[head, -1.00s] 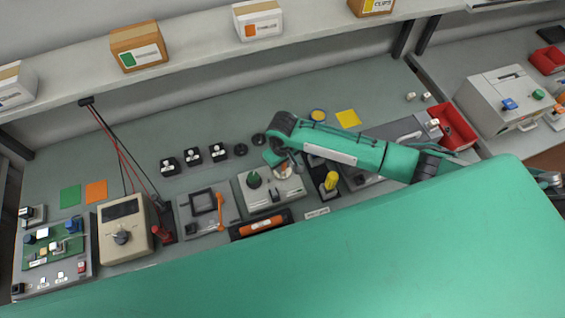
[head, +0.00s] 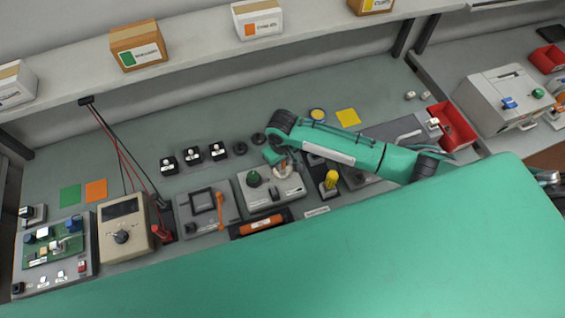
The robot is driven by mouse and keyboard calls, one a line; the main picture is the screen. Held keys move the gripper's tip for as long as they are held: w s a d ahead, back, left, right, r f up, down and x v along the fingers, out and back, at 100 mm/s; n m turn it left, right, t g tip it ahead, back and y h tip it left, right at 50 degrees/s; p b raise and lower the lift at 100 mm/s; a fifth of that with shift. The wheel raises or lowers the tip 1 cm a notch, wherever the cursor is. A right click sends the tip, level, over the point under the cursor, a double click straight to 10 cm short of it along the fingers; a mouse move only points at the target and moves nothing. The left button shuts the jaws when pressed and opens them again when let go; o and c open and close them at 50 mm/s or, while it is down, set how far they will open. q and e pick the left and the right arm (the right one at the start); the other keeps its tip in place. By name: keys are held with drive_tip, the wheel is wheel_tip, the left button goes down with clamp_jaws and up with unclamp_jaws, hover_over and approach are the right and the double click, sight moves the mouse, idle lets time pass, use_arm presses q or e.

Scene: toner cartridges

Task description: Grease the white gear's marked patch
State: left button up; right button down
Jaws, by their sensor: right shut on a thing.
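My right arm reaches in from the right, and its gripper (head: 276,157) points down at the grey unit with the green knob. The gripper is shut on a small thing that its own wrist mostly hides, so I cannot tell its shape. A whitish round part, apparently the white gear (head: 287,171), shows just below the gripper on that unit. The marked patch cannot be made out, nor whether the held thing touches the gear. My left gripper is not in view.
A yellow-topped tool (head: 331,180) stands in a dark holder right of the unit. A round yellow tin (head: 317,115) and a yellow square (head: 348,117) lie behind my arm. An orange-handled tool (head: 261,223) lies in a black tray in front. A red bin (head: 457,127) is at right.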

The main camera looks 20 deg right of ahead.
drive_tip(key=shift+s, duration=0.35)
drive_tip(key=shift+w, duration=0.4)
drive_tip(key=shift+r, duration=3.55)
